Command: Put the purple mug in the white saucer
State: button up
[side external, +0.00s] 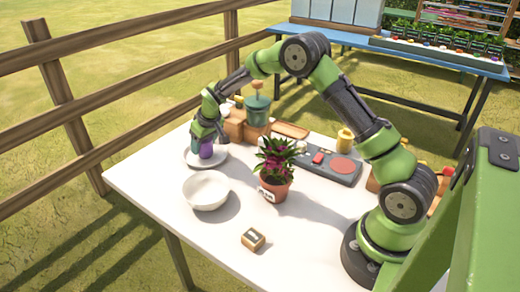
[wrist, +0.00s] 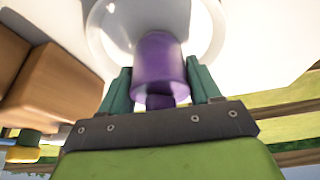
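The purple mug (side external: 206,149) is over the white saucer (side external: 190,159) at the far left of the table in the side view. I cannot tell whether its base touches the saucer. In the wrist view the mug (wrist: 160,62) lies between the two teal fingers of my gripper (wrist: 160,85), which meet its sides. The saucer's pale round rim (wrist: 97,28) shows around and beyond the mug there. My gripper (side external: 200,146) points down at the saucer, and its fingers partly hide the mug.
A white bowl (side external: 206,190) stands close in front of the saucer. A potted plant (side external: 275,183) stands mid-table, with a small wooden block (side external: 253,239) in front. Wooden boxes (side external: 234,126) and a green container (side external: 257,110) are behind the saucer. The front left tabletop is clear.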

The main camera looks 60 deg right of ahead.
jog(key=o, duration=0.4)
jog(key=shift+c, duration=0.2)
jog(key=s+a+f+v, duration=0.1)
jog(key=s+v, duration=0.1)
jog(key=v, duration=0.9)
jog(key=s+a+f+v, duration=0.1)
jog(key=v, duration=1)
jog(key=s+a+r+m+t+y, duration=0.1)
jog(key=s+a, duration=0.2)
jog(key=s, duration=0.8)
jog(key=s+a+r+m+t+y, duration=0.1)
jog(key=s+a+r, duration=0.1)
jog(key=s, duration=1)
jog(key=shift+s+a+m+t+y, duration=0.2)
jog(key=shift+a+m+t+y, duration=0.15)
jog(key=shift+a, duration=0.25)
jog(key=shift+r, duration=0.15)
